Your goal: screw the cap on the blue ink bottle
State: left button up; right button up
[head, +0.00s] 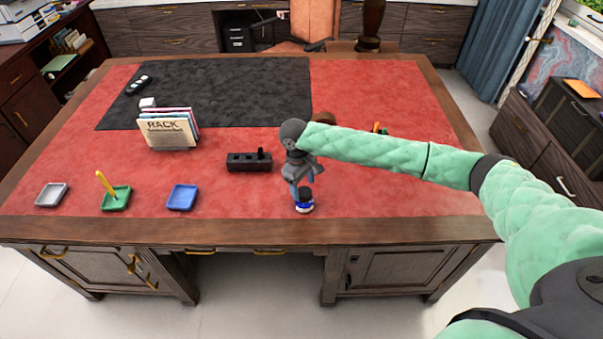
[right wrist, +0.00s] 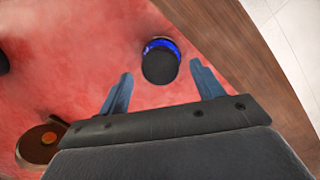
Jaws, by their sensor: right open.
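The blue ink bottle (head: 304,206) stands upright on the red desk top near its front edge. A black cap (right wrist: 160,66) sits on top of it; a blue ring of the bottle shows around the cap's far side. I cannot tell whether the cap is screwed tight. My right gripper (head: 302,186) is just above the bottle, pointing down. In the right wrist view its two blue fingers are spread apart, with the cap between and slightly beyond their tips and nothing held. My left gripper is not in view.
A black block-like holder (head: 249,162) lies left of the bottle. Blue (head: 182,198), green (head: 116,199) and grey (head: 51,195) trays line the front left. A record rack (head: 170,131) stands behind them. A round brown object (right wrist: 40,148) is partly hidden. The wooden front edge (head: 250,231) is close to the bottle.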

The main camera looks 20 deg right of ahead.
aim_at(304, 194)
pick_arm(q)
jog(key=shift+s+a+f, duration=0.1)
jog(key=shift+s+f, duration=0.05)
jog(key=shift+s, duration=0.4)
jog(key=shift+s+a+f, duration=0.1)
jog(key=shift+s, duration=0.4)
pick_arm(e)
jog(key=shift+s+d+f, duration=0.1)
jog(key=shift+f, duration=1.05)
jog(key=shift+c, duration=0.5)
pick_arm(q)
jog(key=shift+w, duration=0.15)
pick_arm(e)
jog(key=c, duration=0.9)
pick_arm(q)
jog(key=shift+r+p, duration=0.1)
jog(key=shift+p, duration=0.25)
pick_arm(e)
jog(key=shift+s+m+p, duration=0.1)
jog(key=shift+m+p, duration=1)
jog(key=shift+p, duration=0.4)
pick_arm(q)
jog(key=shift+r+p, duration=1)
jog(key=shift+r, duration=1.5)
pick_arm(e)
jog(key=shift+f+m+y, duration=0.15)
jog(key=shift+m+y, duration=0.15)
jog(key=shift+m, duration=0.6)
